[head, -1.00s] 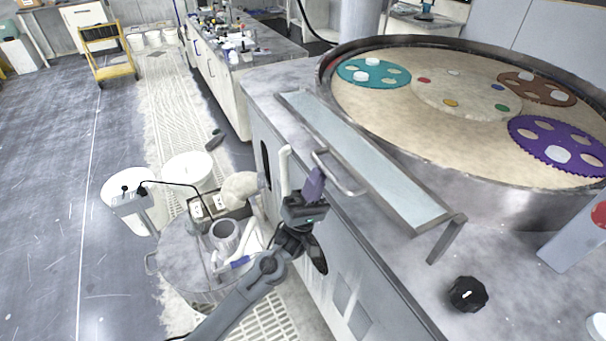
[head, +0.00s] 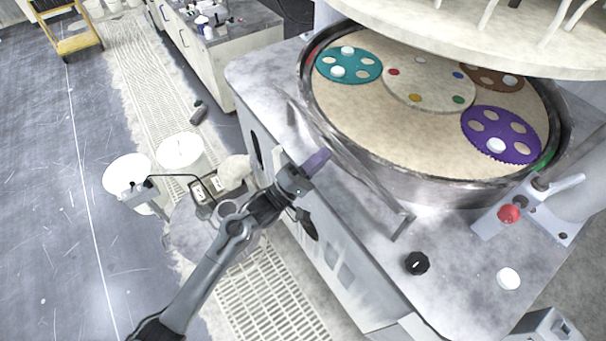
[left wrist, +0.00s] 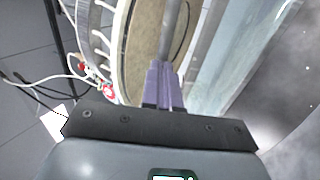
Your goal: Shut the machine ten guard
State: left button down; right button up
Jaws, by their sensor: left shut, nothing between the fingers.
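The guard (head: 372,190) is a long clear panel in a grey frame along the front of the round machine. In the head view it stands steeply tilted, seen almost edge-on. Its pane also shows at the right of the left wrist view (left wrist: 238,55). My right gripper is out of view.
The round tan platen (head: 400,125) carries a teal carrier (head: 349,65), a purple carrier (head: 500,133) and a brown one. A pale upper disc (head: 480,40) overhangs it. A red button (head: 509,213) and a black knob (head: 417,263) are at the right. White buckets (head: 181,152) stand at the left.

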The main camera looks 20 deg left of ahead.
pick_arm(q)
jog(key=w+d+r+g+p, duration=0.1)
jog(key=w+r+p, duration=0.1)
jog(key=p, duration=0.1)
jog(key=w+d+r+g+y+p, duration=0.1)
jog(key=w+d+p, duration=0.1)
jog(key=p, duration=0.1)
jog(key=w+d+r+g+y+p, duration=0.1)
jog(key=w+r+p, duration=0.1)
jog(key=p, duration=0.1)
jog(key=shift+w+d+r+p, duration=0.15)
jog(key=shift+d+r+p, duration=0.15)
jog(key=shift+d+r, duration=0.05)
jog(key=shift+x, duration=0.85)
